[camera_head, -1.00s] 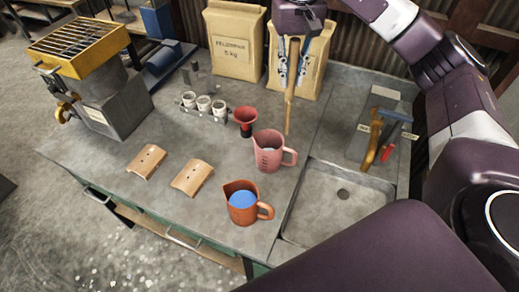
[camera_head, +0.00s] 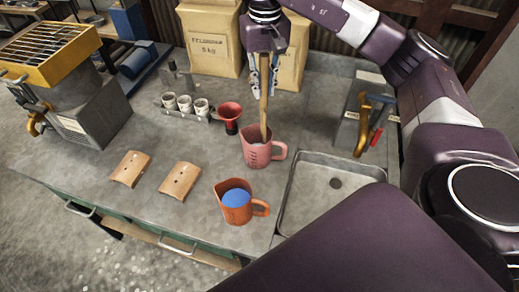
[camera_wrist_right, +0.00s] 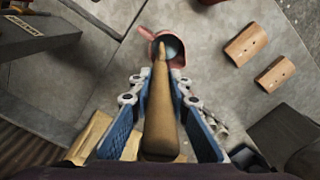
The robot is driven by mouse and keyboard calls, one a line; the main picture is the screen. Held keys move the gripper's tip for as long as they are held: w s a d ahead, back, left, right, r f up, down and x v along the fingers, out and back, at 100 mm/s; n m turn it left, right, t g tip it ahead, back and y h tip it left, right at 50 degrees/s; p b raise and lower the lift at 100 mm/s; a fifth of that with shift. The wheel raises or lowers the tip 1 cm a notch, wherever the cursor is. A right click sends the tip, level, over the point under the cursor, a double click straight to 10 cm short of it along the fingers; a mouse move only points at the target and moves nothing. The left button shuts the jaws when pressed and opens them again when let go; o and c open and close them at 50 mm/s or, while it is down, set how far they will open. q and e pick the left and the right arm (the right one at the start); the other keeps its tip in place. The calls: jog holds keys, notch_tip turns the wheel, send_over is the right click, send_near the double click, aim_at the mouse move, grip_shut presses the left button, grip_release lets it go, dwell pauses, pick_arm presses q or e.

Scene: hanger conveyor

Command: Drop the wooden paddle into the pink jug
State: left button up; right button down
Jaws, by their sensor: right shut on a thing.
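The wooden paddle (camera_head: 264,108) hangs nearly upright from my right gripper (camera_head: 263,90), whose blue-padded fingers are shut on its upper part. In the right wrist view the paddle (camera_wrist_right: 160,110) runs away from between the fingers (camera_wrist_right: 160,120). Its lower end overlaps the mouth of the pink jug (camera_head: 257,155). I cannot tell whether the tip is just above the rim or slightly inside. The jug stands upright on the counter, handle to the right, and also shows in the right wrist view (camera_wrist_right: 146,33). My left gripper is not in view.
An orange jug (camera_head: 227,207) with blue contents stands in front of the pink jug. A red funnel (camera_head: 230,112) and a rack of white cups (camera_head: 186,104) are to the left. A sink (camera_head: 315,205) lies to the right. Two curved wooden pieces (camera_head: 129,168) lie at front left.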

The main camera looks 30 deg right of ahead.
aim_at(264, 107)
jog(key=shift+f+b, duration=1.95)
jog(key=shift+f, duration=1.15)
jog(key=c, duration=1.7)
grip_release()
jog(key=shift+c, duration=0.2)
notch_tip(264, 107, up, 12)
